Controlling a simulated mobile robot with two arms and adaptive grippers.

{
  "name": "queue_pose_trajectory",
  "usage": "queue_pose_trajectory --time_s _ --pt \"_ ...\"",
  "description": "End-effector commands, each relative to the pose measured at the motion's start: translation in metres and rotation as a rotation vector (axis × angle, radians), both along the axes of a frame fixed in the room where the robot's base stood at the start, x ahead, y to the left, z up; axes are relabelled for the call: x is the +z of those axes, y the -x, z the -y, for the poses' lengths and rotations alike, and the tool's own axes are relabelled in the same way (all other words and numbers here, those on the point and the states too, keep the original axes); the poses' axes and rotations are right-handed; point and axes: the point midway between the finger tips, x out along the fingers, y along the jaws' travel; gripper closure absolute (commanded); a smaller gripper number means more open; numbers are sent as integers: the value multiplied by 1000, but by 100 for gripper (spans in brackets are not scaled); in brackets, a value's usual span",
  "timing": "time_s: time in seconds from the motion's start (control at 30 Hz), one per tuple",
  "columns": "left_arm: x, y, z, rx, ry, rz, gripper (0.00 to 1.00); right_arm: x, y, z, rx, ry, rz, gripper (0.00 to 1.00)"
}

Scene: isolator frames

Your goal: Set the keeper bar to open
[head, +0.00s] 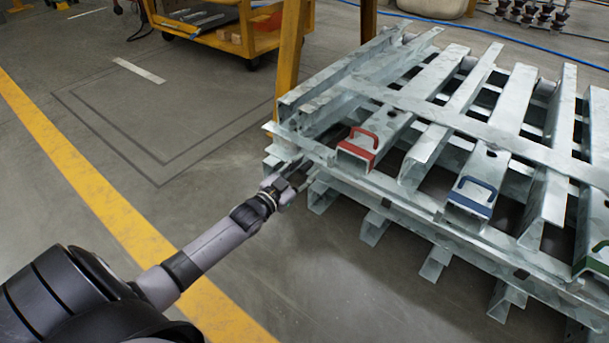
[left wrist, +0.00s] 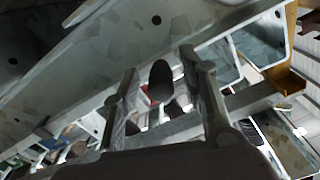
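A stack of galvanized steel frames (head: 436,158) stands at the right in the head view. A long flat bar (head: 470,124) lies across the upper channels; I cannot tell for sure whether it is the keeper bar. My left gripper (head: 303,175) is at the near left corner of the stack, just under the upper frame's edge. In the left wrist view the left gripper's two fingers (left wrist: 160,68) stand apart, with a dark oval shape (left wrist: 161,81) showing between them. I cannot tell whether they touch the steel. My right gripper is not in view.
A red handle (head: 358,142), a blue handle (head: 475,190) and a green handle (head: 600,256) sit on channel ends. A yellow post (head: 290,55) rises behind the stack's left corner. A yellow cart (head: 235,35) stands behind. The floor at the left is clear.

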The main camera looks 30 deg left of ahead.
Motion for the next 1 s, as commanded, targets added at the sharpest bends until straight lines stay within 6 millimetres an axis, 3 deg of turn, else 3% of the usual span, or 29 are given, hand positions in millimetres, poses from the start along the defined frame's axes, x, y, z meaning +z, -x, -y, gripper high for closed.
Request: queue_pose_trajectory --time_s 0.33,0.9,1.0 --pt "1 -5 0 0 0 -1 61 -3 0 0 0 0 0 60" --pt "0 -5 0 0 0 -1 98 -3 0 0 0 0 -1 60" --pt "0 -4 0 0 0 -1 100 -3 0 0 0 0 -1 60"
